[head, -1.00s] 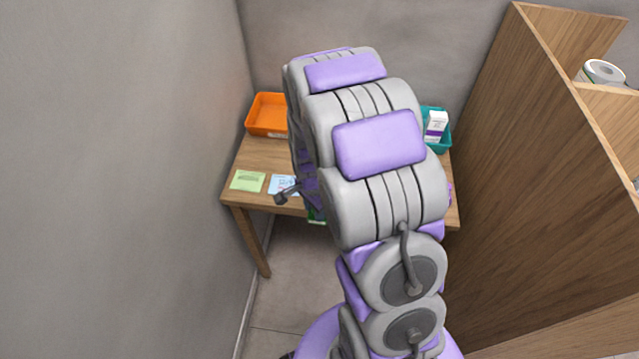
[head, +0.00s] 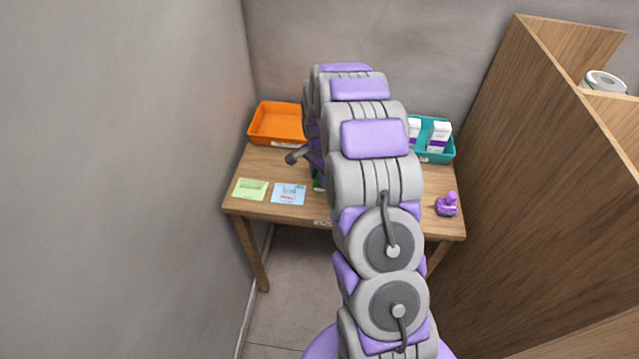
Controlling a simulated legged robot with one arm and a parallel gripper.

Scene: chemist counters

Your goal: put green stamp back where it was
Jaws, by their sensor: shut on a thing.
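A small patch of green (head: 318,181) shows at the left edge of my arm, low over the table; it looks like part of the green stamp, most of which is hidden. My gripper (head: 317,168) is mostly hidden behind my arm links, with only a purple and grey edge showing just above the green. It is shut on the green stamp. A green card (head: 250,190) and a blue card (head: 288,194) lie flat near the table's front edge, left of the gripper. I cannot tell whether the stamp touches the table.
The wooden table (head: 270,165) holds an orange tray (head: 262,138) at back left and a teal tray (head: 436,156) with white and purple boxes at back right. A purple stamp (head: 447,204) stands at front right. A grey wall and a wooden partition (head: 500,170) flank the table.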

